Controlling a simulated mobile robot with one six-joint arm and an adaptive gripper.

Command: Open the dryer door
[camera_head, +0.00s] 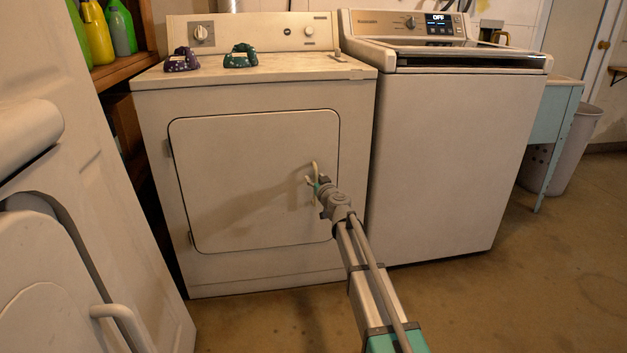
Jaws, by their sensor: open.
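The dryer (260,275) is the white machine at centre left, with knobs on its back panel. Its square front door (230,170) is shut, flush with the front, with hinges on the left edge. My gripper (312,173) is open in front of the right side of the door. My arm reaches it from the lower right. The door's handle is not clearly seen; my gripper may hide it. I cannot tell whether the fingertips touch the door.
A white washer (450,150) with a lit display stands right of the dryer. Two small patterned items (240,57) lie on the dryer's top. A wooden shelf (125,70) with bottles is at left. A white panel (90,150) fills the left foreground. Floor (265,325) before the dryer is clear.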

